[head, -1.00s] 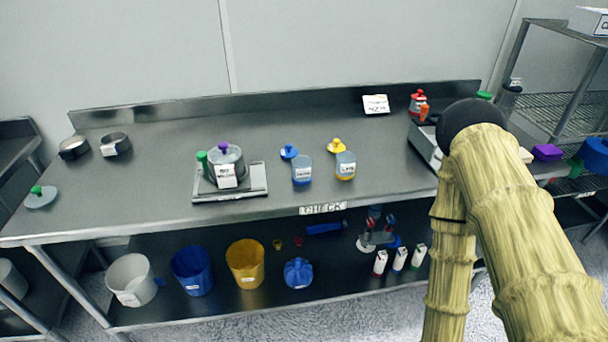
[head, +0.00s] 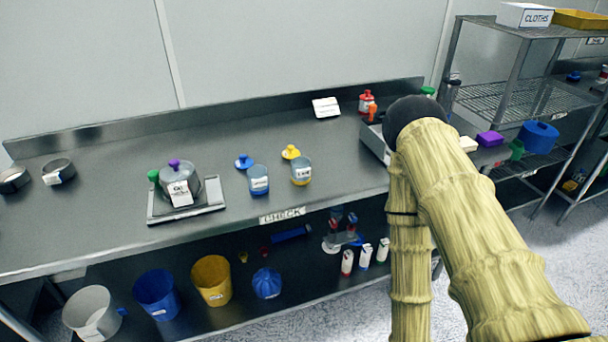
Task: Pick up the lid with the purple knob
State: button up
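The lid with the purple knob (head: 174,164) is on a grey pot (head: 194,188) with a white label in the head view. The pot stands on a flat scale (head: 208,208) on the left part of the steel counter. A green knob or object (head: 154,176) is just left of the pot, partly hidden. My arm shows at the right, but my gripper is out of view. Nothing of mine is near the lid.
Two metal rings or bowls (head: 60,171) are at the left. A wire shelf rack (head: 500,100) stands at the right. Buckets (head: 211,281) sit on the lower shelf.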

aim_at(176, 170)
jog(key=z, duration=0.1)
jog(key=k, duration=0.45)
jog(key=u, duration=0.85)
jog(key=i, duration=0.65)
jog(key=z, duration=0.25)
